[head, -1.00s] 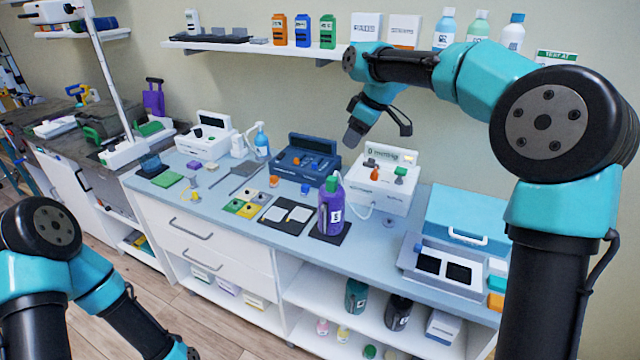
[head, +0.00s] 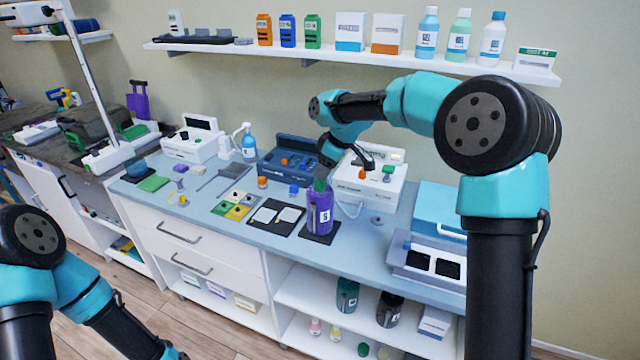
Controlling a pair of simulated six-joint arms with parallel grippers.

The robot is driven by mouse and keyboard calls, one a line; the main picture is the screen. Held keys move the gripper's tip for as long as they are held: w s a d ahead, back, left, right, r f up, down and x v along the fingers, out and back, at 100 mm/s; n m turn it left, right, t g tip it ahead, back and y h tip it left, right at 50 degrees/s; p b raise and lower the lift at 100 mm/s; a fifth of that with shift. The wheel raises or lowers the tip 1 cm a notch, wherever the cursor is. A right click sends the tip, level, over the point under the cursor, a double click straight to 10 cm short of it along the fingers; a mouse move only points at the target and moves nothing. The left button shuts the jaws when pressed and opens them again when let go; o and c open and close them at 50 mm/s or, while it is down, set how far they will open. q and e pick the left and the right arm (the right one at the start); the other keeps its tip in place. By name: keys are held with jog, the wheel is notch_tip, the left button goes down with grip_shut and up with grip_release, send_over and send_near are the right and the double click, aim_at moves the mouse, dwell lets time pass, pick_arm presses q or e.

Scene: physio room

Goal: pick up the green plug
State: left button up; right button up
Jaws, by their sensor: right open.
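A small green plug (head: 388,170) appears to sit on top of the white device (head: 398,190) at the back right of the counter; it is too small to see its shape well. My right gripper (head: 347,161) hangs, open and empty, to the left of the plug. In the picture its fingers overlap the white device and the dark blue case, above the green cap of the purple bottle. I see no contact with the plug. My left arm comes in at the lower left, with its gripper out of the picture.
The purple bottle (head: 320,212) stands upright on a dark mat just below my right gripper. A dark blue open case (head: 270,168) is left of the white device. A light blue box (head: 432,205) stands to the right. The wall shelf (head: 345,58) runs above the arm.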

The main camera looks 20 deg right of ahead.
aim_at(320, 181)
jog(key=shift+w+a+f, duration=0.1)
jog(key=shift+a+f, duration=0.05)
jog(key=shift+f, duration=0.3)
jog(key=shift+x, duration=2.6)
jog(key=c, duration=0.8)
